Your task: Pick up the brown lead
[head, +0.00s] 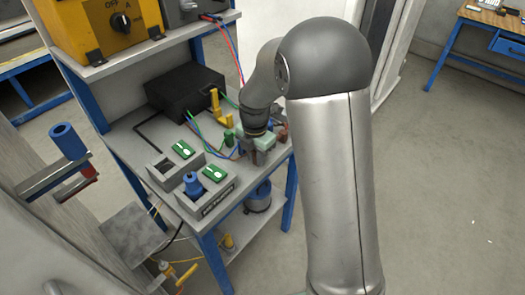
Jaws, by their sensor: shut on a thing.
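My gripper (257,142) is low over the right part of the shelf of the charging station. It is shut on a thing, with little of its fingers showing. My wrist and arm hide much of this spot, so I cannot tell whether the lead touches the shelf. A reddish-brown piece (282,132) also shows to the right of my gripper.
A black box (185,90) with coloured cables and a yellow handle (215,107) stand behind. In front are grey sockets, one with a blue plug (192,184), and green switch plates (215,173). A blue cylinder (70,142) sits in a bracket at left. The floor at right is clear.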

